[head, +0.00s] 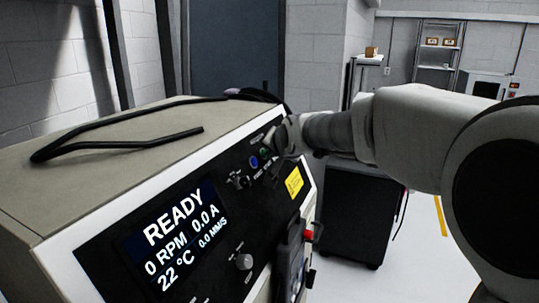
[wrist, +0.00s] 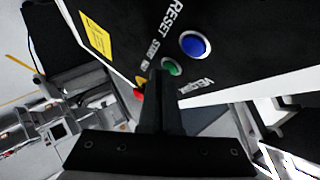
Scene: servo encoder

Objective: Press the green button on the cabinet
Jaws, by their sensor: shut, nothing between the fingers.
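The cabinet (head: 120,155) stands at the left in the head view, with a black front panel and a screen reading READY. The green button (wrist: 172,67) sits on this panel beside a larger blue button (wrist: 195,44). In the head view the green button (head: 264,153) is small and close to my gripper (head: 272,163). My gripper shows in the wrist view (wrist: 161,76), fingers together and empty. Its tips overlap the panel just left of the green button and hide part of its edge. I cannot tell whether they touch.
A yellow label (wrist: 97,36) and a red part (wrist: 138,94) show near the fingers. A black cable (head: 130,143) lies on the cabinet top. A dark cart (head: 365,215) stands behind, right of the cabinet. The floor at the lower right is clear.

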